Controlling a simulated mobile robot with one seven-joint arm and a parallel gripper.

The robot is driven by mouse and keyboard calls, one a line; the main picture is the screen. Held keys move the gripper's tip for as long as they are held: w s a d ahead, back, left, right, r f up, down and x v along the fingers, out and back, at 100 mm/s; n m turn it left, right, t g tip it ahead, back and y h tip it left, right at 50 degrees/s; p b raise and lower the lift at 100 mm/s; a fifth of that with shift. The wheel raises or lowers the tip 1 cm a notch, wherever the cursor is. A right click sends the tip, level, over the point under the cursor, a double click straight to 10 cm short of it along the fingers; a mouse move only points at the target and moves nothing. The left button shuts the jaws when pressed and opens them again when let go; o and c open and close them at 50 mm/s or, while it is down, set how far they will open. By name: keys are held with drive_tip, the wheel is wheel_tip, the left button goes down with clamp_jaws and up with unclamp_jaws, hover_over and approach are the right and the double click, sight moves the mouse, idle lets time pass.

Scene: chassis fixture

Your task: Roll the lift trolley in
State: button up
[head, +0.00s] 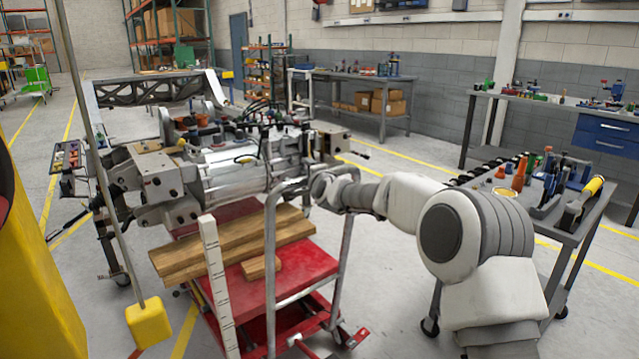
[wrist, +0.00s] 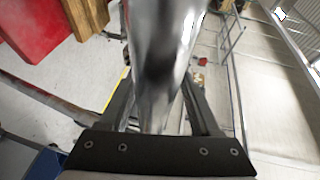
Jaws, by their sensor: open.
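The lift trolley has a red platform (head: 285,283) and a grey tubular push handle (head: 270,265), and stands at the centre of the head view. Wooden planks (head: 235,243) lie on its platform. The metal chassis assembly (head: 225,165) is behind and above the planks; whether it touches them is unclear. My gripper (head: 325,190) is at the upper right part of the handle. In the wrist view my gripper (wrist: 158,100) is open, with a shiny handle tube (wrist: 160,60) running between its fingers. Contact with the fingers cannot be told.
A grey tool cart (head: 575,215) with bottles and tools stands close to my arm at the right. A white graduated post (head: 215,275) and a pole with a yellow block (head: 149,322) stand at the front left. Workbenches (head: 365,110) line the back wall.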

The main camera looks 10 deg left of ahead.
drive_tip(key=p+v, duration=0.1)
drive_tip(key=v, duration=1.5)
drive_tip(key=shift+r, duration=0.2)
drive_tip(key=shift+s+a, duration=0.1)
drive_tip(key=shift+a, duration=0.05)
